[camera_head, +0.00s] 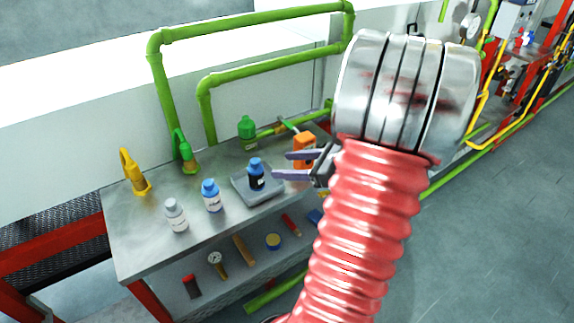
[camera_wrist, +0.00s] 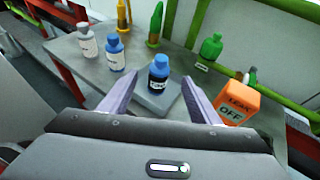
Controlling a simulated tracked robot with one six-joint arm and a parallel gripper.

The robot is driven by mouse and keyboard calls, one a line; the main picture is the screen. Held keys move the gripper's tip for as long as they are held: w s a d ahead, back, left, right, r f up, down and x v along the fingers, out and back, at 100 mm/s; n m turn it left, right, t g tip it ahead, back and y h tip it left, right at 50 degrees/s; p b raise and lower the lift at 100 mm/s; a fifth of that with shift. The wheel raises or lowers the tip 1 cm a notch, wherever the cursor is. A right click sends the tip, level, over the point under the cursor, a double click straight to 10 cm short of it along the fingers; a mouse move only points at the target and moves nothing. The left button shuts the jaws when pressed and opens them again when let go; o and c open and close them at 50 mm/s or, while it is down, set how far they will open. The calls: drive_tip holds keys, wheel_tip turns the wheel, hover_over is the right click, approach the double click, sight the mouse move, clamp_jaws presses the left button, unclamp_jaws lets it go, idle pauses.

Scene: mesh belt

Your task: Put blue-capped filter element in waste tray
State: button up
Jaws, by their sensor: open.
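A dark cylinder with a blue cap (camera_head: 256,176), apparently the filter element, stands upright in the shallow grey tray (camera_head: 276,193) on the bench. In the wrist view the dark cylinder (camera_wrist: 158,77) appears between and beyond my fingertips, with the tray (camera_wrist: 160,107) under it. My gripper (camera_head: 279,165) is open and empty, to the right of the cylinder, its fingertips seemingly just short of it. A second blue-capped container (camera_head: 211,197), with a blue body, stands on the bench left of the tray.
A white-grey bottle (camera_head: 175,216) stands farther left. An orange lockout box (camera_head: 304,148) is close beside my gripper. A green bottle (camera_head: 246,130), green valve handle (camera_head: 183,152) and yellow handle (camera_head: 132,173) stand behind. Tools lie on the lower shelf (camera_head: 225,285).

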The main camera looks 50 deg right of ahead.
idle(0.5)
drive_tip(key=w+a+r+n+g+y, duration=0.1)
drive_tip(key=a+n+g, duration=0.3)
drive_tip(key=a+n, duration=0.5)
drive_tip(key=w+a+r+n+g+y, duration=0.1)
drive_tip(key=a+r+n+g+y, duration=0.3)
drive_tip(key=a, duration=1)
drive_tip(key=s+a+r+n+h, duration=0.1)
drive_tip(key=s+a+n+h, duration=0.3)
drive_tip(key=n, duration=0.6)
drive_tip(key=s+a+r+n+h, duration=0.2)
drive_tip(key=s+a+n+h, duration=0.1)
drive_tip(key=a+n, duration=0.4)
drive_tip(key=shift+s+a+r+n+t+h, duration=0.35)
drive_tip(key=shift+n+h, duration=0.25)
drive_tip(key=shift+n, duration=1)
drive_tip(key=shift+c, duration=0.5)
